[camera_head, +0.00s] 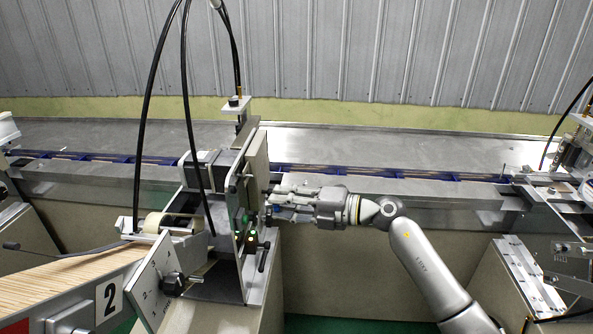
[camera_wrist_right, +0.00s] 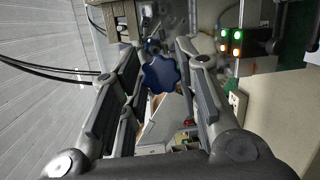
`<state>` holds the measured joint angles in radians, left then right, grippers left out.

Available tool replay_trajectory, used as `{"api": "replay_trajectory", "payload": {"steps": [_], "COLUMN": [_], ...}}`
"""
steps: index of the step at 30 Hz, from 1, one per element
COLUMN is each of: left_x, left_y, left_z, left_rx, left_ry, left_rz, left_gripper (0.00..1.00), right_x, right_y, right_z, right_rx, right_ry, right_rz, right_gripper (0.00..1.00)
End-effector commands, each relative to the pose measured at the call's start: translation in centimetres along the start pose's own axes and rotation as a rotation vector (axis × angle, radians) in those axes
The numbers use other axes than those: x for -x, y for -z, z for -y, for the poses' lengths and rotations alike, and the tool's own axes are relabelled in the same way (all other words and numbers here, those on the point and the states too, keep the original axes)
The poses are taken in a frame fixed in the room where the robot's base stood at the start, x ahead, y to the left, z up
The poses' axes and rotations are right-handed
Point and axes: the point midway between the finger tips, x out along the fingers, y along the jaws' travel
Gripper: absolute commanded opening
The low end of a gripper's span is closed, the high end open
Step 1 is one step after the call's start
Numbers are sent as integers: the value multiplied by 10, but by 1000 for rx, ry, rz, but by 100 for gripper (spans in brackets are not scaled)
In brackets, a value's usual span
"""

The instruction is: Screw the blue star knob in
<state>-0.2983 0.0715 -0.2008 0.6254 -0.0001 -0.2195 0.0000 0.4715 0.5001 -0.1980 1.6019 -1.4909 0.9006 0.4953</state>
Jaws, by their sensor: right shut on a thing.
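The blue star knob (camera_wrist_right: 161,73) shows in the right wrist view, between the fingers of my right gripper (camera_wrist_right: 160,60), in front of the machine. In the head view my right gripper (camera_head: 275,200) reaches in from the right to the side of the upright machine plate (camera_head: 250,190). It is shut on the knob, of which only a small blue bit (camera_head: 276,209) shows there. The knob's shaft and the hole behind it are hidden, so I cannot tell how deep it sits. My left gripper is not in view.
A panel with lit green and orange lamps (camera_wrist_right: 231,42) is close beside the gripper. A black lever (camera_head: 263,257) sticks out below it. Black cables (camera_head: 187,80) arch over the machine. A steel conveyor table (camera_head: 400,145) runs behind. A tray of sticks (camera_head: 60,280) is at lower left.

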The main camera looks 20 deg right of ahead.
Motion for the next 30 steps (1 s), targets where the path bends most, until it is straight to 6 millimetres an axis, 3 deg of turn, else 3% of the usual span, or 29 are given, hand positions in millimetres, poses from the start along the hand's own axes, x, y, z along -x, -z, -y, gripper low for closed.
{"api": "replay_trajectory", "payload": {"steps": [3,9,23,30], "left_x": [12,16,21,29], "left_y": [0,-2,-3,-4], "left_z": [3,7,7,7], "left_rx": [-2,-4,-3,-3], "left_ry": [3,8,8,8], "left_rz": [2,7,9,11], "left_gripper": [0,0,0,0], "right_x": [8,16,19,-1], "right_y": [-27,-48,-50,-46], "right_z": [-20,-29,-30,-34], "right_rx": [-43,-63,-61,-62], "right_ry": [-70,-118,-120,-123], "right_rz": [118,193,195,194], "right_gripper": [8,8,8,8]}}
